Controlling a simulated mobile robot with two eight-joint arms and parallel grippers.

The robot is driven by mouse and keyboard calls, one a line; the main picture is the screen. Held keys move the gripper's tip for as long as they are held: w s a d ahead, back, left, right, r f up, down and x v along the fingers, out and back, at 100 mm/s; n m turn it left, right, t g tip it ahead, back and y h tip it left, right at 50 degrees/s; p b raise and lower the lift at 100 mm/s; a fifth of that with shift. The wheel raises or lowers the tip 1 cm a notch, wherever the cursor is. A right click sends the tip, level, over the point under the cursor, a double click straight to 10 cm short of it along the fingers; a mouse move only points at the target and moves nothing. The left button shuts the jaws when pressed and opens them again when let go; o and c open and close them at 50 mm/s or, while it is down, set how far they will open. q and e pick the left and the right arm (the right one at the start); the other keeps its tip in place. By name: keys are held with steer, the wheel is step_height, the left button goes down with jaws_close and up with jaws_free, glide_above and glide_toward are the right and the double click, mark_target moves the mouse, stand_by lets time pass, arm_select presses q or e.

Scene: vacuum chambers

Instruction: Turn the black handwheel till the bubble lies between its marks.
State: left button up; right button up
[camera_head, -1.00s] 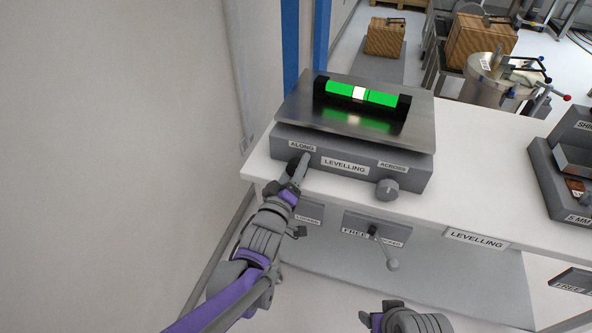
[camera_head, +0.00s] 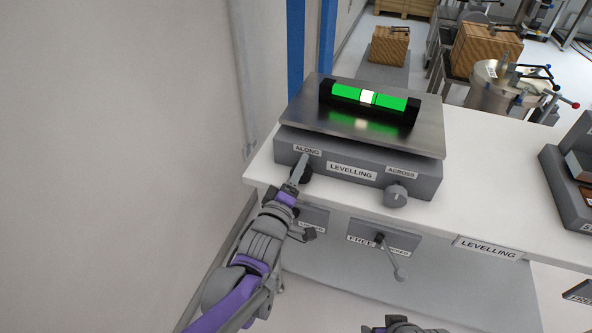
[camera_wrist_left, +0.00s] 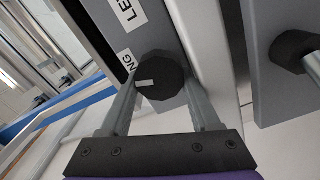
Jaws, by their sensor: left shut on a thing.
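The black handwheel (camera_head: 304,173) sits under the ALONG label on the front of the levelling unit (camera_head: 436,181). In the left wrist view the handwheel (camera_wrist_left: 160,83), with a pale mark on its face, lies between the two fingers. My left gripper (camera_head: 299,172) is shut on it, with one finger on either side. The spirit level (camera_head: 345,91) on the plate shows a bright green vial. Its white bubble (camera_head: 367,97) is near the vial's middle, close to thin dark mark lines; exact clearance is too small to judge. Part of my right gripper (camera_head: 398,325) shows at the bottom edge; its fingers are unclear.
A grey knob (camera_head: 396,196) sits under the ACROSS label. Below the white bench (camera_head: 487,160) is a lever (camera_head: 392,262) on a plate reading FREE. A grey fixture (camera_head: 560,190) stands at the right. A wall is close on the left.

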arm_select(q)
steer(key=shift+s+d+f, duration=0.25)
steer(key=shift+d+f, duration=0.05)
stand_by(0.4)
steer(key=o, duration=1.3)
steer(key=shift+c, duration=0.2)
steer(key=shift+o, duration=0.5)
steer(key=shift+w+a+r, duration=0.1)
steer(key=shift+a+r, duration=0.05)
steer(key=shift+s+a+f, duration=0.2)
steer(key=shift+s+f, duration=0.1)
steer(key=shift+s, duration=0.4)
steer(key=shift+v, duration=1.15)
steer(key=v, duration=0.8)
steer(key=shift+s+a+r+p, duration=0.15)
steer(key=shift+s+r+p, duration=0.05)
steer(key=shift+r+p, duration=0.25)
arm_select(e)
steer(key=shift+d+r, duration=0.1)
steer(key=shift+r, duration=0.35)
